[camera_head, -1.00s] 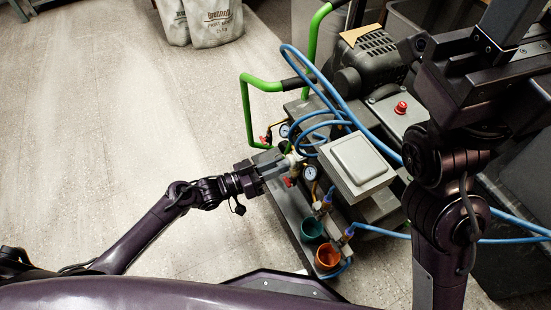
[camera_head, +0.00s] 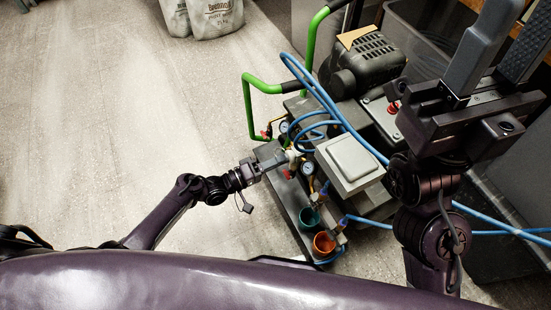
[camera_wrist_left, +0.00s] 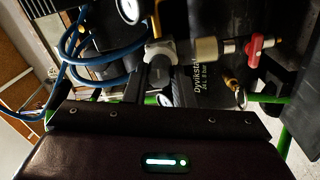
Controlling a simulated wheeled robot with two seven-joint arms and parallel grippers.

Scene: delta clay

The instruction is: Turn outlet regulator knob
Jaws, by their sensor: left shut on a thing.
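The outlet regulator knob (camera_wrist_left: 160,50) is grey and sits on the compressor's pipework, beside a pale fitting. In the head view, my left gripper (camera_head: 284,158) reaches it from the left and is shut on it, hiding most of it. In the left wrist view, the dark fingers stand either side of the knob. A gauge (camera_wrist_left: 129,10) shows above it, and a red valve handle (camera_wrist_left: 261,46) lies to the right on the same line. My right gripper (camera_head: 508,42) is raised at the upper right, fingers apart and empty.
The compressor's motor (camera_head: 368,66) and grey box (camera_head: 349,160) stand right of the knob. Blue hose (camera_head: 322,98) loops close above it. A green handle frame (camera_head: 248,108) rises behind.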

